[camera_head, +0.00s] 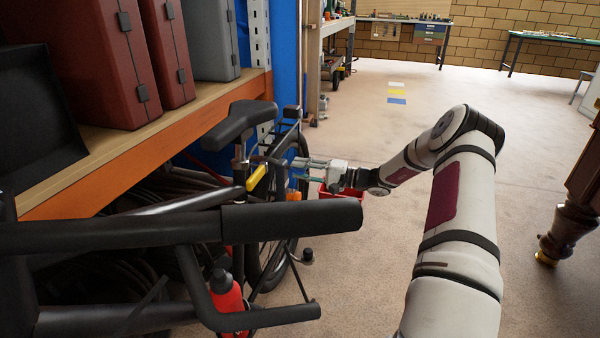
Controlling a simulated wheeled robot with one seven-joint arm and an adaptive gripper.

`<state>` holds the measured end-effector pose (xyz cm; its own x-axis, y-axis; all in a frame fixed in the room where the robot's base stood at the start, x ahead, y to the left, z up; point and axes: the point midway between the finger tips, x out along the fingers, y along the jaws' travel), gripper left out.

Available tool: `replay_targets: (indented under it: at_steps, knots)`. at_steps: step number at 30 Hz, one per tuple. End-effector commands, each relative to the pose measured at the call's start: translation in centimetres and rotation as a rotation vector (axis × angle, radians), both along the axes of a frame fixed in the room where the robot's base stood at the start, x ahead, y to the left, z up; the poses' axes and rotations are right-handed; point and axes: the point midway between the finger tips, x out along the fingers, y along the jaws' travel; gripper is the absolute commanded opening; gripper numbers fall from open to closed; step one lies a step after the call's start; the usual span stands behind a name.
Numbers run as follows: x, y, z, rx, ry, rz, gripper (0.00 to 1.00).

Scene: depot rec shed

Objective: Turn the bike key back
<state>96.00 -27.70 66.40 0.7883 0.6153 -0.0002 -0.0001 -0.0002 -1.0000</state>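A dark bike stands along the left, with its saddle (240,121) beyond the handlebar grip (292,216) in the foreground. My gripper (296,169) reaches in from the right, beside the rear of the bike just right of and below the saddle. Its fingers point left, close to the rear wheel area. A small yellow part (257,177) shows on the bike left of the fingers. I cannot make out the key; it may be too small or hidden. The fingers are too small here to tell whether they are open, shut or touching anything.
An orange-edged shelf (148,142) with red cases (90,60) and a grey case (211,40) borders the bike on the left. A red bottle (226,302) sits low on the bike. A wooden table leg (565,236) stands at right. The middle floor is open.

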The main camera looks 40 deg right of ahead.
Motion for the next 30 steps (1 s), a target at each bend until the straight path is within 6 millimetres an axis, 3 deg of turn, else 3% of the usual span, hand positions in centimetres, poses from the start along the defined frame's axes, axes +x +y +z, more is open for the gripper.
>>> replay_targets:
  at_steps: [11,15,30]
  knots:
    - [0.41,0.31,0.05,0.0,0.0,0.0,0.28]
    - [0.4,0.3,0.04,0.0,0.0,0.0,0.0]
    - [0.37,0.29,0.12,0.058,0.044,0.0,0.0]
